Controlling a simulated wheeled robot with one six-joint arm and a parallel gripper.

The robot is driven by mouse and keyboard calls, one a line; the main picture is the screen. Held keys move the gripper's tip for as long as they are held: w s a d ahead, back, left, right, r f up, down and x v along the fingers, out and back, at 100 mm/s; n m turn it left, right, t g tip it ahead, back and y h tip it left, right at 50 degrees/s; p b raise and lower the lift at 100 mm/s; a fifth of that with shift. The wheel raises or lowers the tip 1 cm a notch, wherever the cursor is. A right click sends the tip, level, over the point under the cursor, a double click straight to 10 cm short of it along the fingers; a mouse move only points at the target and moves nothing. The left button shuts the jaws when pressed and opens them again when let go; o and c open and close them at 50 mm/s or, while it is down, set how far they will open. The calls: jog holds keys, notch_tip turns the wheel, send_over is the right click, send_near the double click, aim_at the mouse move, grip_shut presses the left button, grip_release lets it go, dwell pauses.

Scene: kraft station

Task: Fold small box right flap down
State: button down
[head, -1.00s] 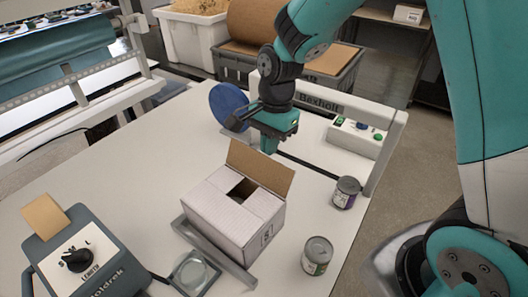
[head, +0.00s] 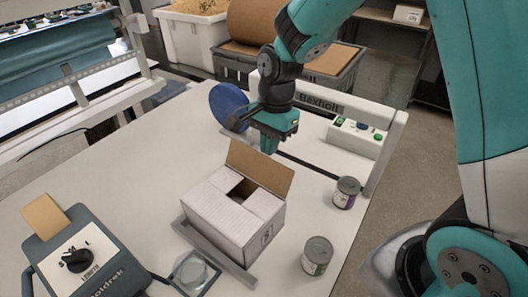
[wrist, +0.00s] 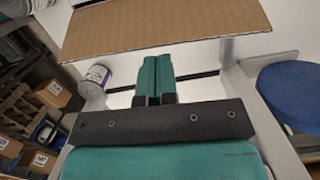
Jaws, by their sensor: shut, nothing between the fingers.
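The small white box (head: 222,216) stands on the table in the head view. Two of its top flaps are folded inward, with a dark gap between them. One brown flap (head: 262,168) stands up at the box's far side, leaning outward. My gripper (head: 268,150) is just behind that flap, its tips low and partly hidden by it. In the wrist view, my gripper (wrist: 154,65) has its fingers together with nothing between them, and the brown flap (wrist: 165,25) spans the space just beyond the tips.
A metal guide rail (head: 215,256) runs along the box's near side. Two cans (head: 346,192) (head: 317,256) stand right of the box. A blue disc (head: 228,102), a Bexholt-labelled frame (head: 320,101) and a button panel (head: 357,135) are behind. A tape dispenser (head: 80,255) is front left.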

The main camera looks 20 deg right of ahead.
aim_at(243, 171)
jog(key=shift+s+a+r+p, duration=0.15)
jog(key=shift+s+a, duration=0.35)
jog(key=shift+a, duration=0.35)
jog(key=shift+s+a+f+p, duration=0.1)
jog(key=shift+s+a, duration=0.35)
jog(key=shift+a, duration=0.35)
jog(key=shift+s+a+r+p, duration=0.15)
jog(key=shift+s+a, duration=0.35)
jog(key=shift+a, duration=0.35)
jog(key=shift+f, duration=0.1)
jog(key=shift+s+a+f, duration=0.3)
jog(key=shift+s+a, duration=0.1)
jog(key=shift+a, duration=0.25)
jog(key=shift+s+a+f, duration=0.25)
jog(key=shift+s+a, duration=0.1)
jog(key=shift+a, duration=0.3)
jog(key=shift+s+a+f+b, duration=0.1)
jog(key=shift+a+f+b, duration=0.05)
jog(key=shift+f+b, duration=0.15)
jog(key=shift+s+a+f+b, duration=0.1)
jog(key=shift+a+f+b, duration=0.05)
jog(key=shift+f, duration=0.25)
jog(key=shift+f+b, duration=0.45)
jog(key=shift+f, duration=0.25)
jog(key=shift+r, duration=0.1)
